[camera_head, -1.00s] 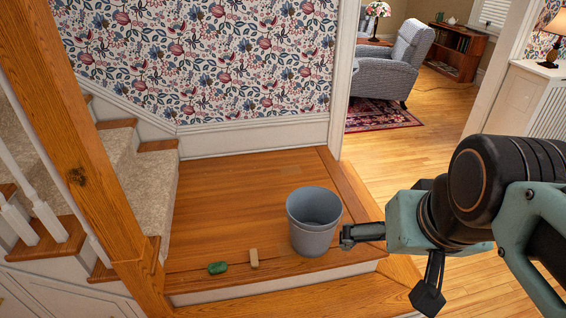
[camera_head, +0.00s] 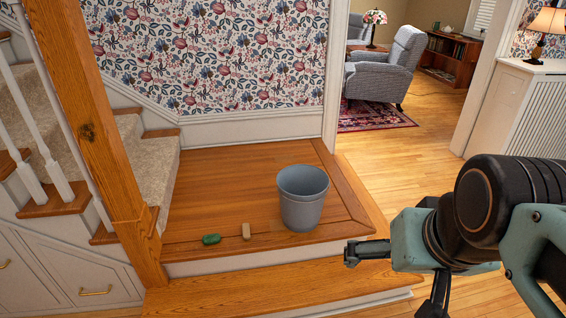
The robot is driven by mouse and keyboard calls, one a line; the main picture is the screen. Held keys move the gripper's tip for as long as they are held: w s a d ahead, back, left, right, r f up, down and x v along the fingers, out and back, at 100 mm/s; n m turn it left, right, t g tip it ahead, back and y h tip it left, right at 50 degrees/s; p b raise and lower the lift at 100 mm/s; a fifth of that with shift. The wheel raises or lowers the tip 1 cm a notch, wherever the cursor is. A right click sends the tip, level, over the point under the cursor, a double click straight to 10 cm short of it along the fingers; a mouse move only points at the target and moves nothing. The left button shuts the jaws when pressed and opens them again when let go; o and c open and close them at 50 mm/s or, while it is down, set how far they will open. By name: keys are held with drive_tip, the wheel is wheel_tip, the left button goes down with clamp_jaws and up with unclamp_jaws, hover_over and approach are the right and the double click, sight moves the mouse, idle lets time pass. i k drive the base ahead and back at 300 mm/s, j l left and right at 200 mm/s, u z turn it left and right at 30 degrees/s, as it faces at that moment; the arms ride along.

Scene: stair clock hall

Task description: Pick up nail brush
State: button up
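A small tan block (camera_head: 246,231), which looks like the nail brush, stands near the front edge of the wooden landing (camera_head: 215,195). Its bristles are too small to make out. A small green object (camera_head: 211,239) lies just to its left, apart from it. My gripper (camera_head: 388,282) is at the lower right, its two fingers spread wide and empty. It is well to the right of the tan block and touches nothing that I can see.
A grey-blue bucket (camera_head: 302,200) stands on the landing between the tan block and my gripper. A wooden post (camera_head: 92,140) and carpeted stairs (camera_head: 148,160) bound the left. A lower wooden step (camera_head: 230,285) runs in front. Open floor (camera_head: 425,130) lies to the right.

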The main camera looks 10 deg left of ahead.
sight(246, 228)
drive_tip(key=u, duration=0.85)
drive_tip(key=i+z, duration=0.35)
drive_tip(key=i, duration=0.2)
drive_tip(key=i+j+z, duration=0.3)
drive_tip(key=i, duration=0.25)
drive_tip(key=z, duration=0.35)
drive_tip(key=i+u, duration=0.1)
drive_tip(key=u, duration=0.15)
